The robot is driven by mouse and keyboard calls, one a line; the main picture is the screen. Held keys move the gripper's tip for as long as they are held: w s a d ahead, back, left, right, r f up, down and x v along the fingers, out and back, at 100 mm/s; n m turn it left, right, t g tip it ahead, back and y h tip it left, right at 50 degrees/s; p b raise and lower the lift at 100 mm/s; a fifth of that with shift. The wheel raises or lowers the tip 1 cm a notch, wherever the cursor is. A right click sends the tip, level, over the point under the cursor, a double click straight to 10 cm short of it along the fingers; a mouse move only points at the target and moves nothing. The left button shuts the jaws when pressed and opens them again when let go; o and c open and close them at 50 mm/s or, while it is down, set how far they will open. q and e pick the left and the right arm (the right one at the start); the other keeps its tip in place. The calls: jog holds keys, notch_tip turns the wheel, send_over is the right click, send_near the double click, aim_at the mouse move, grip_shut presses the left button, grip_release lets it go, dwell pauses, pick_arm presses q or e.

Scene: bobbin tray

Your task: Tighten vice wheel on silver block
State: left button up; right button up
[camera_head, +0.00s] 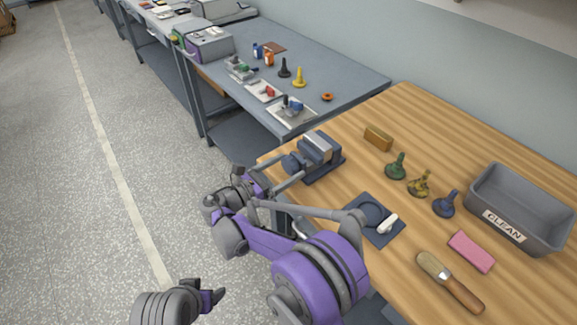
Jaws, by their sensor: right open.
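A blue-grey vice (324,166) sits at the left edge of the wooden bench. A silver block (319,142) shows at its top, between the jaws as far as I can see. The vice wheel (292,163) is a dark round part on the vice's left side. My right gripper (273,181) is open and empty, just left of and slightly below the wheel. Contact with the wheel cannot be made out. My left gripper (209,299) is at the bottom, over the floor and away from the bench; its fingers are too small to judge.
The wooden bench (540,290) also holds a brass-coloured block (378,139), several knobbed pieces, a grey CLEAN bin (520,210), a pink block (471,251), a wooden-handled brush (450,283) and a blue plate (384,232) with a white piece. A grey bench (345,82) stands behind.

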jog(key=shift+s+a, duration=0.1)
jog(key=shift+c, duration=0.7)
jog(key=c, duration=1.2)
jog(key=shift+m, duration=0.4)
jog(key=m+b, duration=0.1)
jog(key=m, duration=0.1)
jog(key=shift+m, duration=0.3)
jog(key=shift+m+b, duration=0.65)
jog(key=shift+m, duration=1.15)
